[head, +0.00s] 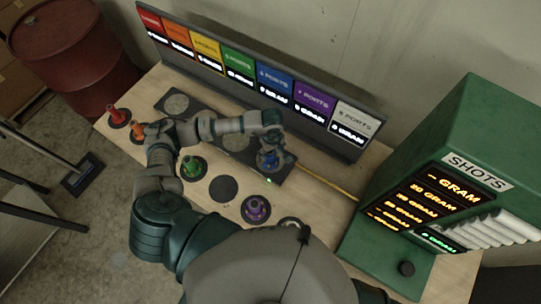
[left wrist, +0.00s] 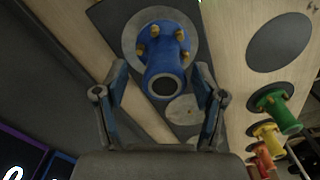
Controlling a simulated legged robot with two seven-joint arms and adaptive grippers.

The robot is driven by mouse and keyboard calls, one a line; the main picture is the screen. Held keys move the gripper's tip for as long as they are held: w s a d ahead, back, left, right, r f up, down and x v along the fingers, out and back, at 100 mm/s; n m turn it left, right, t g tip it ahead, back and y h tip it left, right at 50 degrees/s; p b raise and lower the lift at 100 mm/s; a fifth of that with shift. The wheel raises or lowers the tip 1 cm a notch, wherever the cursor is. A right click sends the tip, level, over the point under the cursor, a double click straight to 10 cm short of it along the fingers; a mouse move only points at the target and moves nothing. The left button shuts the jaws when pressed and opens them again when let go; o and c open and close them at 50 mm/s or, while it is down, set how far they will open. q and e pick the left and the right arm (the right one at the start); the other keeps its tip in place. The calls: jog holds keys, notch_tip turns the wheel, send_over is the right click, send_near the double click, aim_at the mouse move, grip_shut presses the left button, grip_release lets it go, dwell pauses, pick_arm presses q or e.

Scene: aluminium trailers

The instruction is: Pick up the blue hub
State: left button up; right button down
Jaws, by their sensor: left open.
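The blue hub (head: 276,162) stands on a round grey plate at the right end of a dark board on the table. In the left wrist view the blue hub (left wrist: 164,58) is a blue flanged tube with yellow bolts and a dark open bore facing the camera. My left gripper (head: 270,147) is above the hub in the head view and partly covers it. In the left wrist view my left gripper (left wrist: 160,76) has its fingers spread on either side of the hub, with gaps visible. My right gripper is not in view.
Red (head: 118,117), orange (head: 137,131), green (head: 192,167) and purple (head: 257,208) hubs stand on dark discs along the table. One dark disc (head: 223,188) is bare. A display panel (head: 255,80) lines the back; a green SHOTS machine (head: 440,150) stands at right.

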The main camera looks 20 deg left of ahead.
pick_arm(q)
jog(key=f, duration=0.2)
jog(key=a+f+p, duration=0.1)
jog(key=f, duration=0.1)
jog(key=shift+f, duration=0.25)
jog(key=shift+w+a+f, duration=0.1)
jog(key=shift+a+f, duration=0.15)
jog(key=shift+f, duration=0.25)
jog(key=shift+d+r, duration=0.1)
jog(key=shift+d, duration=0.25)
jog(key=c, duration=1.2)
grip_shut()
